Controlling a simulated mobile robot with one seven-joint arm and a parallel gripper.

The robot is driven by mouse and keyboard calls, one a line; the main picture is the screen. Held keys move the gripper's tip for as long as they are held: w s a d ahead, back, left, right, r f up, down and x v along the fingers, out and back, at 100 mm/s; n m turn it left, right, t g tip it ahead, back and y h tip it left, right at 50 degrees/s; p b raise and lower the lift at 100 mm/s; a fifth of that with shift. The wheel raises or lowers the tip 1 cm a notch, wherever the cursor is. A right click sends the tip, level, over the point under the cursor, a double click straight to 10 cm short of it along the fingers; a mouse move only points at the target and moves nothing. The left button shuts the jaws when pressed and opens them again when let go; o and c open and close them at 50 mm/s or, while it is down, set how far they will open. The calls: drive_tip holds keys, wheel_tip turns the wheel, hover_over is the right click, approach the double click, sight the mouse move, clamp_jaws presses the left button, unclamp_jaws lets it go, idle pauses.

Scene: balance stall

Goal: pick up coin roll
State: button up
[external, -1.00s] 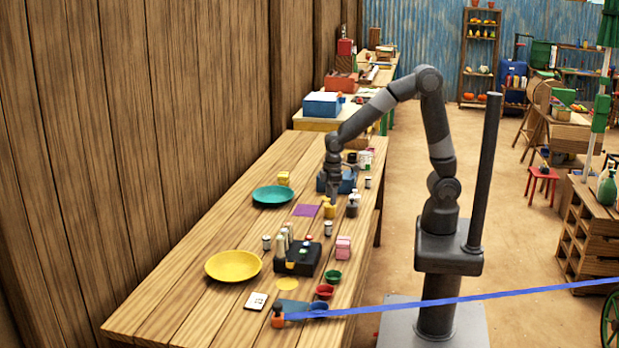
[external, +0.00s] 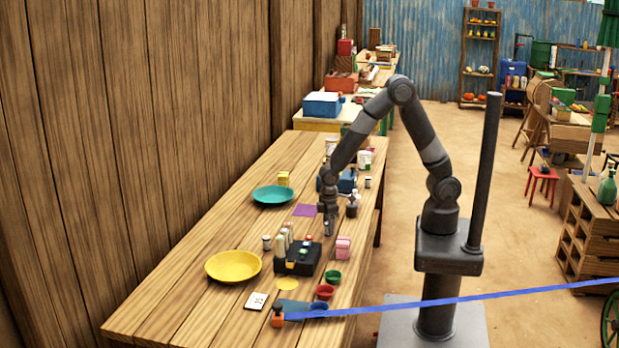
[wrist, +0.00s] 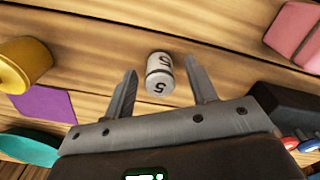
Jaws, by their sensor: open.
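The coin roll (wrist: 160,73) is a small whitish cylinder marked with a 5, on the wooden table between the fingers in the wrist view. My gripper (wrist: 161,68) is open, with one finger on each side of the roll and gaps visible on both sides. In the external view my gripper (external: 327,230) points down low over the table and mostly hides the roll. I cannot tell the exact height of the fingertips.
A purple square (wrist: 42,104) and a yellow cylinder (wrist: 25,65) lie left in the wrist view. A black tray (external: 298,262) with several small items and a pink block (external: 343,247) stand close by. Yellow (external: 232,266) and teal (external: 272,195) plates are farther left.

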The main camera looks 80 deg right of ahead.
drive_tip(key=shift+f, duration=0.7)
drive_tip(key=shift+c, duration=0.2)
clamp_jaws()
